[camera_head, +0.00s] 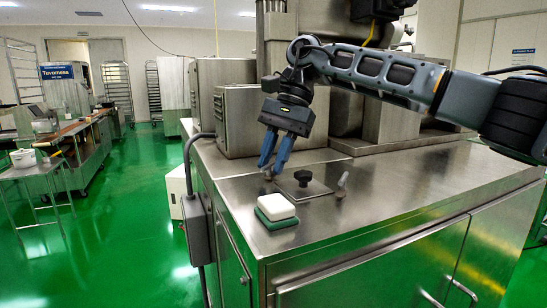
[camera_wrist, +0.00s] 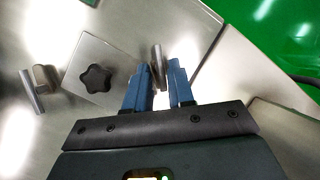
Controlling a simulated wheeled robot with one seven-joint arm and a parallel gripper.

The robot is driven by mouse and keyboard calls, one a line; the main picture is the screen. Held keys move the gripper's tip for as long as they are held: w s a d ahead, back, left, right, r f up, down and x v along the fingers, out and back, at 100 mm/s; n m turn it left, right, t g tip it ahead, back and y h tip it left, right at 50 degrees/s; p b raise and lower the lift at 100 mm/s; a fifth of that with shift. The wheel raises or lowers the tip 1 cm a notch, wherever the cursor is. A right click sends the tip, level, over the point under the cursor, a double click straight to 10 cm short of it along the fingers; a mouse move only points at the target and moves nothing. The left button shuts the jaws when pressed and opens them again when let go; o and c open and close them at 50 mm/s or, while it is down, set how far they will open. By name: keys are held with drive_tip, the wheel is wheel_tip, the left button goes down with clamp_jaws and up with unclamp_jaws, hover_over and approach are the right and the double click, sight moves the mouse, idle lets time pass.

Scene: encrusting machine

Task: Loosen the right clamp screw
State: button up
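A clamp screw with a metal bar handle (camera_wrist: 157,62) stands beside the square metal plate (camera_wrist: 105,52), at its right edge in the wrist view. My gripper (camera_wrist: 161,72) is around this handle, one blue finger on each side, with the fingers apart; no firm contact shows. In the head view my gripper (camera_head: 271,165) points down at the plate's left side, and its fingers partly hide that screw. The other clamp screw (camera_head: 343,181) stands at the plate's right in the head view, and at the left in the wrist view (camera_wrist: 34,90). A black knob (camera_head: 303,178) sits on the plate.
A white and green block (camera_head: 276,210) lies on the steel top (camera_head: 390,195) near its front left corner. Steel housings (camera_head: 241,120) stand behind my gripper. A grey box (camera_head: 196,228) with a conduit is on the cabinet's left side. The top's right part is clear.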

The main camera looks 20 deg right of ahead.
drive_tip(key=shift+o, duration=1.1)
drive_tip(key=v, duration=0.7)
drive_tip(key=shift+d+r, duration=0.2)
drive_tip(key=shift+r, duration=0.1)
